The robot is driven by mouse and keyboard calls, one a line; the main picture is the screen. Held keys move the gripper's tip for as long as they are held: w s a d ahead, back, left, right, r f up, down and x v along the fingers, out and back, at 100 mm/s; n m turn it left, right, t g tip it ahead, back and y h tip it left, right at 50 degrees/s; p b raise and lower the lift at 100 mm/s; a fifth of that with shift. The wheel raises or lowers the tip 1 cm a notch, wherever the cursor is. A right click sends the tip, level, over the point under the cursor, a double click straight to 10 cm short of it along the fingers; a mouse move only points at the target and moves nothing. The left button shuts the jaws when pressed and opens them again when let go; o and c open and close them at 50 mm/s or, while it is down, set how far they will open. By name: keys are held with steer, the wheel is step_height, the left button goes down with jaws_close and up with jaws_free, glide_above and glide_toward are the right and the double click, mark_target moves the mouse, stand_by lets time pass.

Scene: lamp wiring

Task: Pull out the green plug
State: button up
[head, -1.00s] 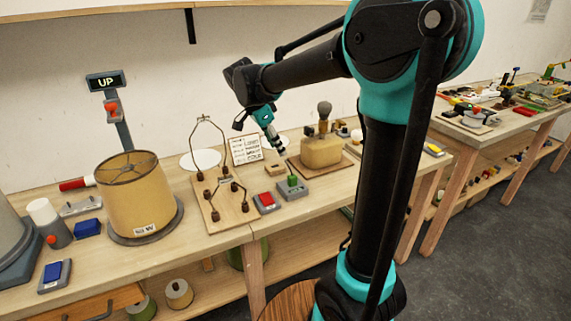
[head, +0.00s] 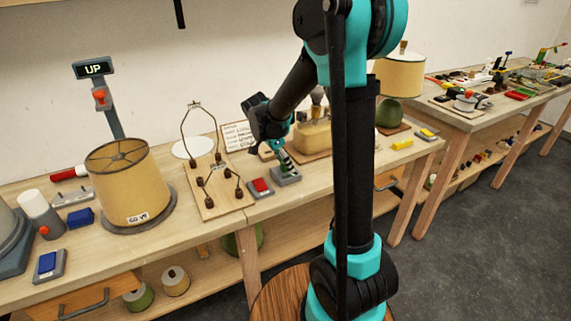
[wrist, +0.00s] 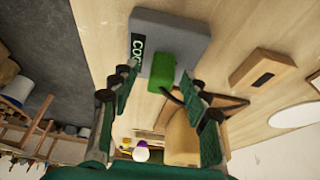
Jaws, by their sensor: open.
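The green plug (wrist: 161,71) stands in a grey socket block (wrist: 178,42) with a dark label that is partly readable. In the head view the grey block (head: 287,179) sits near the front edge of the bench, and my gripper covers most of the plug. My gripper (wrist: 156,80) is open, with one finger on each side of the plug in the wrist view. The gripper (head: 284,160) points down at the plug from above. Whether the fingers touch the plug cannot be told.
A red switch (head: 261,187) is just left of the grey block. A wire frame on a wooden board (head: 212,203) stands further left, beside a lampshade (head: 128,185). A small wooden block (wrist: 258,67) lies near the socket block. A tan block-like lamp base (head: 313,136) stands behind.

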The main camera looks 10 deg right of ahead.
steer(key=shift+f, duration=0.25)
steer(key=shift+c, duration=0.6)
jaws_close()
steer(key=c, duration=0.6)
jaws_free()
jaws_close()
steer(key=shift+r, duration=0.75)
steer(key=shift+r, duration=2.15)
